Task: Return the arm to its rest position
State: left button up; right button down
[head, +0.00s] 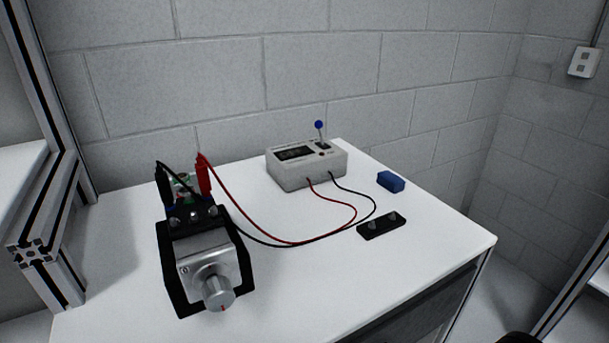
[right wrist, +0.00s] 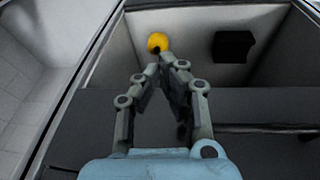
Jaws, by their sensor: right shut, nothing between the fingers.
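My right gripper (right wrist: 167,62) shows in the right wrist view, its two fingers meeting at the tips with nothing between them. No gripper shows clearly in the head view; only a dark shape sits at its bottom right edge. On the white table (head: 110,255) the servo motor (head: 208,265) with its silver knob sits in a black bracket at the front left. Red and black clips (head: 204,175) stand behind it. Their cables run to a grey meter box (head: 306,164) with a blue-tipped lever.
A blue block (head: 390,181) and a black plate with two studs (head: 381,226) lie on the right of the table. A metal frame post (head: 45,250) stands at the left. In the right wrist view a yellow round thing (right wrist: 157,42) and a dark box (right wrist: 233,46) lie beyond the fingers.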

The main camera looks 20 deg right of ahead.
jog(key=s+d+f+g+b, duration=0.15)
jog(key=s+f, duration=0.25)
jog(key=f, duration=0.6)
jog(key=s+f+t+b, duration=0.1)
jog(key=s+f+b, duration=0.15)
jog(key=f, duration=0.75)
jog(key=s+f+g+b, duration=0.1)
jog(key=s+f+b, duration=0.1)
jog(key=s+f, duration=1)
jog(key=s, duration=0.3)
jog(key=shift+d, duration=0.25)
